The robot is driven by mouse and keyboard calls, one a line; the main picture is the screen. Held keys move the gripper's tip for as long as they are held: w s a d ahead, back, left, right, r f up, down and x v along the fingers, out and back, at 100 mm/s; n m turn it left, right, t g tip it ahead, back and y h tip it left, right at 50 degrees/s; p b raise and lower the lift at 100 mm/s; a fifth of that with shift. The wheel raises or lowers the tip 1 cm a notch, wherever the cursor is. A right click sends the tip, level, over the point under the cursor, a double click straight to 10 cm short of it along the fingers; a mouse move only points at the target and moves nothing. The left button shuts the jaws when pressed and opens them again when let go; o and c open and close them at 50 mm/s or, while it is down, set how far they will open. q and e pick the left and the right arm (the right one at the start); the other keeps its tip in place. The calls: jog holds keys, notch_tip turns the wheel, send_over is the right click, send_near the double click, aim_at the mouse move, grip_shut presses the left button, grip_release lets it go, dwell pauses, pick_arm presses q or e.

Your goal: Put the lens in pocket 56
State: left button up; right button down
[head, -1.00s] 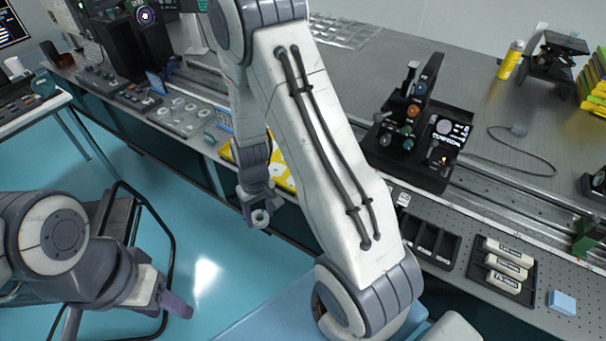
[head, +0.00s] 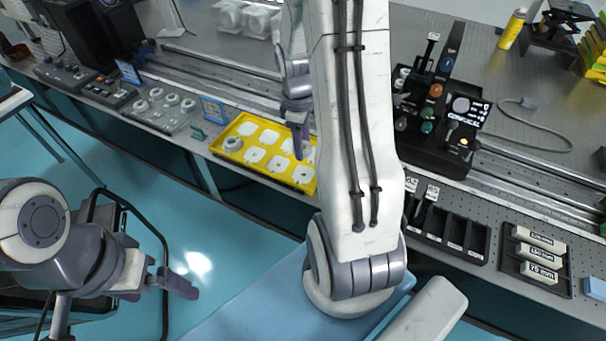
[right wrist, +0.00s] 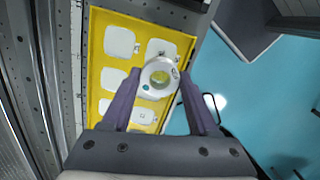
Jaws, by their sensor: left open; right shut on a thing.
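The lens (right wrist: 158,77), a pale round ring mount with a yellowish centre and a teal dot, sits between the purple fingertips of my right gripper (right wrist: 161,79), which is shut on it. In the right wrist view it appears over the front row of the yellow tray (right wrist: 88,62), covering part of it. In the head view my right gripper (head: 299,148) is over the right part of the tray (head: 219,151); the lens is not clearly seen there. Pocket numbers are too small to read. My left gripper (head: 178,285) is open over the floor, away from the bench.
Another ring mount (head: 233,143) sits in the tray's left front pocket. A clear plate with several rings (head: 165,107) and a blue sign (head: 213,110) stand left of the tray. A black divided box (head: 449,234) and optics stand (head: 440,120) are right of my arm.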

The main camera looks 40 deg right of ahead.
aim_at(304, 175)
notch_tip(304, 175, down, 9)
jog(key=shift+s+f, duration=0.1)
dwell(0.3)
jog(key=shift+f, duration=0.1)
jog(key=shift+c, duration=2.2)
grip_release()
jog(key=r, duration=1.2)
jog(key=shift+w+a+r, duration=0.2)
jog(key=shift+w+a, duration=0.05)
jog(key=shift+w, duration=0.05)
